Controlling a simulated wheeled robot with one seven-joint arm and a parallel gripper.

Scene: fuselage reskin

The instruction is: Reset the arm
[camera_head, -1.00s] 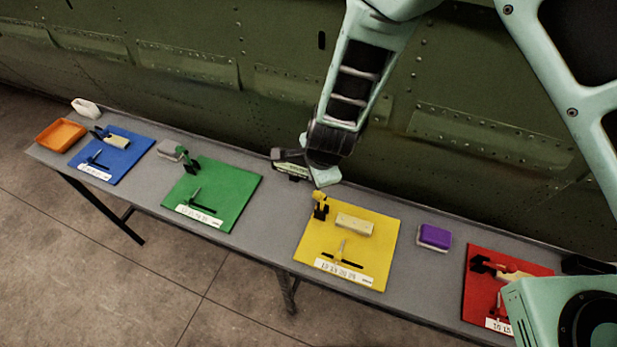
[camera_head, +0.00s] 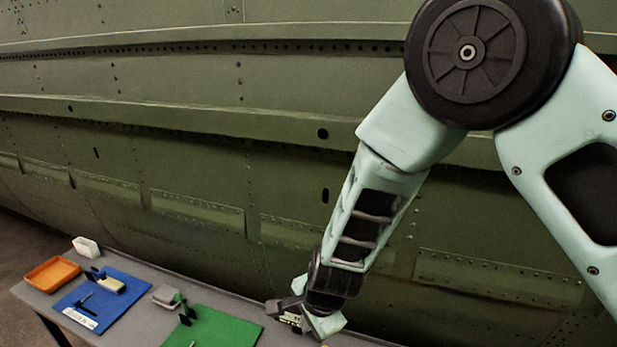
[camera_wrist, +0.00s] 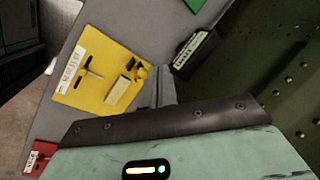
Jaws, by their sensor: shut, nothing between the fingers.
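My arm reaches down from the upper right in the head view, with bent links. My gripper (camera_head: 322,322) hangs low over the back edge of the bench, right of the green mat (camera_head: 225,330). It is shut and holds nothing. Its fingertips are hard to make out there. In the wrist view, my mint-coloured wrist housing with a dark rim fills the bottom, and the fingers do not show clearly.
The grey bench (camera_head: 150,283) carries an orange tray (camera_head: 52,274), a white container (camera_head: 86,247) and a blue mat (camera_head: 120,312). The wrist view shows a yellow mat (camera_wrist: 88,88), a black labelled box (camera_wrist: 195,52) and a red mat (camera_wrist: 42,157). A green riveted fuselage wall (camera_head: 200,130) stands behind.

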